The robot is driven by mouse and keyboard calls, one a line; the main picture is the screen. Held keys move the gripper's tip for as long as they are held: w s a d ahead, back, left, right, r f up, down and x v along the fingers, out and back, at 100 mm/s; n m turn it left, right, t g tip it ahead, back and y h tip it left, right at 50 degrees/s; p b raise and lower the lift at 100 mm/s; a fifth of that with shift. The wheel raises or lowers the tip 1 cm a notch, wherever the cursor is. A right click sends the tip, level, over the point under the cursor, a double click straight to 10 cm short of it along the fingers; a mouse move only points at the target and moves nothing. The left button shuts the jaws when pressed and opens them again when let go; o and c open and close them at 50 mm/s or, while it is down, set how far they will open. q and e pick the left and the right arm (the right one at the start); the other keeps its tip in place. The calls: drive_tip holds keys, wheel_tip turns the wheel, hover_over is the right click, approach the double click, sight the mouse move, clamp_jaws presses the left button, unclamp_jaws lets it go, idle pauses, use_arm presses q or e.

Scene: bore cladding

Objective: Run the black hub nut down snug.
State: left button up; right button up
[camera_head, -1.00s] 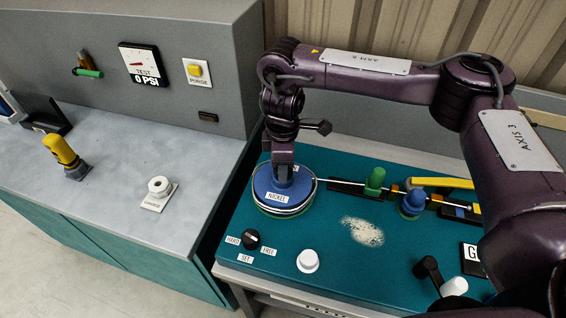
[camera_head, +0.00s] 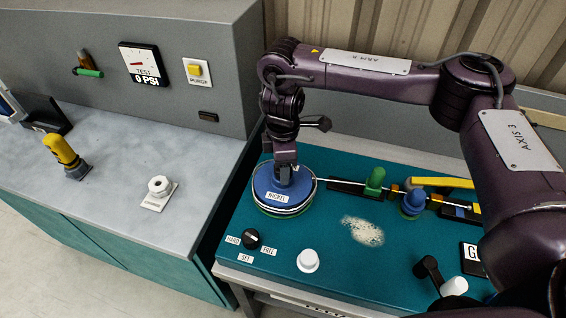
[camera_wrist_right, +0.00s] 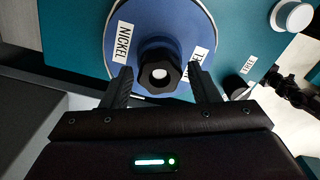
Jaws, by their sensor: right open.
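The black hub nut (camera_wrist_right: 160,70) shows in the right wrist view, standing at the middle of a blue disc (camera_wrist_right: 150,25) labelled NICKEL. My right gripper (camera_wrist_right: 161,84) is open, with one finger on each side of the nut; dark gaps show between fingers and nut, so I see no grip. In the head view the right gripper (camera_head: 284,174) points down over the middle of the blue disc (camera_head: 270,186) and hides the nut. The disc sits on a teal bench top (camera_head: 330,275). My left gripper is not in view.
A black selector knob (camera_head: 251,239) and a white knob (camera_head: 308,260) stand in front of the disc. A grey counter (camera_head: 115,165) lies left.

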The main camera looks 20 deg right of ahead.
drive_tip(key=n, duration=0.4)
drive_tip(key=shift+n, duration=0.4)
drive_tip(key=n, duration=0.4)
drive_tip(key=c, duration=0.5)
drive_tip(key=m, duration=0.6)
drive_tip(key=shift+c, duration=0.2)
drive_tip(key=m, duration=0.6)
drive_tip(key=shift+f, duration=0.1)
drive_tip(key=o, duration=0.5)
drive_tip(key=shift+o, duration=0.2)
